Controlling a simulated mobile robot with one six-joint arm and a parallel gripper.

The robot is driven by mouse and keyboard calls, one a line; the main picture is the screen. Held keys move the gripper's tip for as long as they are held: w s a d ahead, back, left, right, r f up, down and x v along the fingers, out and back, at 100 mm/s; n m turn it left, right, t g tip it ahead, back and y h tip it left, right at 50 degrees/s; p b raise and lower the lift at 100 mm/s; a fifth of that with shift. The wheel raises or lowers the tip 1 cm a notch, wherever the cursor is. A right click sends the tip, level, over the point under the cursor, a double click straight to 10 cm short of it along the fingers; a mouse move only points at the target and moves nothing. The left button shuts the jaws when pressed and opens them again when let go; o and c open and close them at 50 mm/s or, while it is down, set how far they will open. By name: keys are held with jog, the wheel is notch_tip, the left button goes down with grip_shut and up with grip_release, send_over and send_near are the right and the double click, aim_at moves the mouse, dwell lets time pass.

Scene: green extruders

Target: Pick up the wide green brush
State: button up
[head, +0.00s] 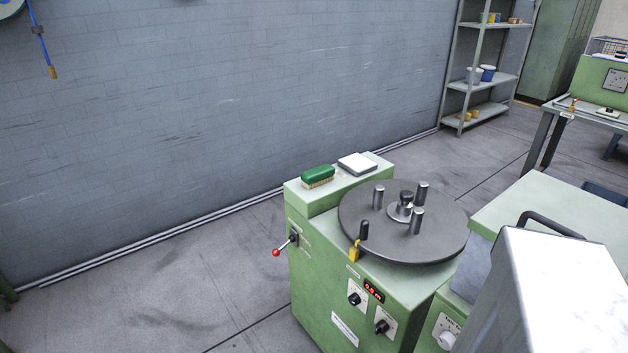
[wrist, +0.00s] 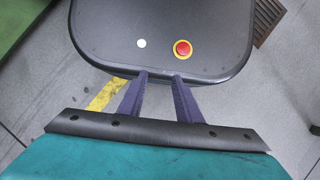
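The wide green brush (head: 318,174) lies on the raised ledge at the back of a green machine (head: 325,270). It has a green back on top and pale tan bristles underneath. In the head view it sits left of a small white-topped square item (head: 357,164) on the same ledge, with a gap between them. My gripper (wrist: 160,77) shows in the wrist view with two dark purple fingers held apart and nothing between them. The brush is not in the wrist view, and my gripper does not show clearly in the head view.
A dark round turntable (head: 440,240) with several upright metal pins stands just in front of the ledge. A red-knobbed lever (head: 277,252) sticks out on the machine's left. A grey wall (head: 200,110) rises behind. Shelves (head: 490,80) stand far right. Floor on the left is clear.

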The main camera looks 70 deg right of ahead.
jog(key=shift+d, duration=0.2)
